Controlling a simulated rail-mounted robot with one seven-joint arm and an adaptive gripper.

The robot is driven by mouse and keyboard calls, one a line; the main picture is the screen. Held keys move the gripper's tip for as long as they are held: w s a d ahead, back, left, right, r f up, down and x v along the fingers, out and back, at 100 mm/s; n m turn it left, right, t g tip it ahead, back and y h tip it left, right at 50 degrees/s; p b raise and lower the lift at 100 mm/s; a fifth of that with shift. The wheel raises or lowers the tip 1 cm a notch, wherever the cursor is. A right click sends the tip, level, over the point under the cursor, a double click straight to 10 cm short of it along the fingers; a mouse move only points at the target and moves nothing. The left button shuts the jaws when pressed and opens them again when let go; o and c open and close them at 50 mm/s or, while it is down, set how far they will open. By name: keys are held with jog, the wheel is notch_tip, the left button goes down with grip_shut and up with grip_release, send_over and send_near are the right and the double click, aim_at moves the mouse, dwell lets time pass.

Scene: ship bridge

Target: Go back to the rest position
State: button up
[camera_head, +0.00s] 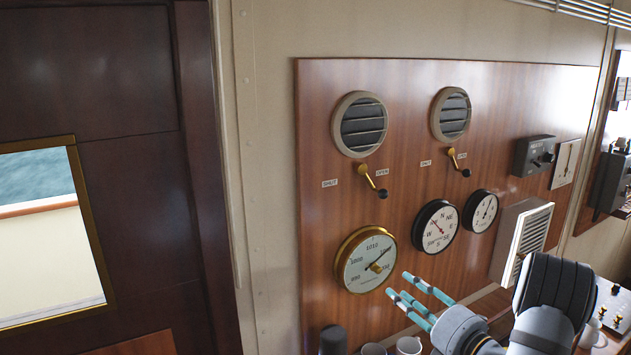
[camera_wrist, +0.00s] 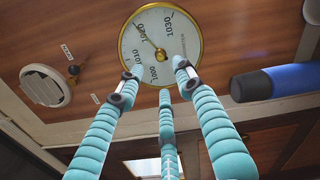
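My gripper (camera_head: 418,298) has several jointed teal fingers and is at the lower centre-right of the head view, in front of the wooden panel (camera_head: 320,180). It points left, a little right of the brass-rimmed barometer (camera_head: 367,260) and apart from it in the picture. In the wrist view the fingers of my gripper (camera_wrist: 160,82) are spread, with nothing held between them. The barometer (camera_wrist: 160,48) shows beyond the fingertips there; its distance from them is hard to tell.
Two round vents (camera_head: 360,124) (camera_head: 451,114) with brass levers (camera_head: 372,181) (camera_head: 457,162) are on the panel. Two black-rimmed dials (camera_head: 435,227) (camera_head: 482,211) and a louvred box (camera_head: 522,243) are near my arm. A dark cylinder (camera_head: 333,340) and mugs (camera_head: 408,346) stand below.

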aim_at(380, 271)
jog(key=x, duration=0.6)
jog(key=b+x, duration=0.1)
jog(key=x, duration=0.2)
jog(key=shift+f, duration=0.3)
jog(key=shift+f+n+b, duration=0.25)
jog(key=shift+n+b, duration=0.8)
jog(key=shift+n, duration=0.05)
jog(key=shift+a+n+b, duration=0.1)
jog(key=shift+n+b, duration=0.6)
jog(key=shift+n, duration=0.2)
jog(key=n+b, duration=0.2)
jog(key=n, duration=0.1)
jog(key=shift+r+n+b, duration=0.1)
jog(key=shift+n+b, duration=0.25)
jog(key=shift+n, duration=0.05)
jog(key=n+b, duration=0.1)
jog(key=n, duration=0.2)
jog(key=shift+r+b, duration=0.1)
jog(key=shift+b, duration=0.2)
jog(key=n+b, duration=0.1)
jog(key=n, duration=0.5)
jog(key=shift+r+b, duration=0.2)
jog(key=shift+b, duration=0.1)
jog(key=n, duration=0.6)
jog(key=shift+n, duration=0.3)
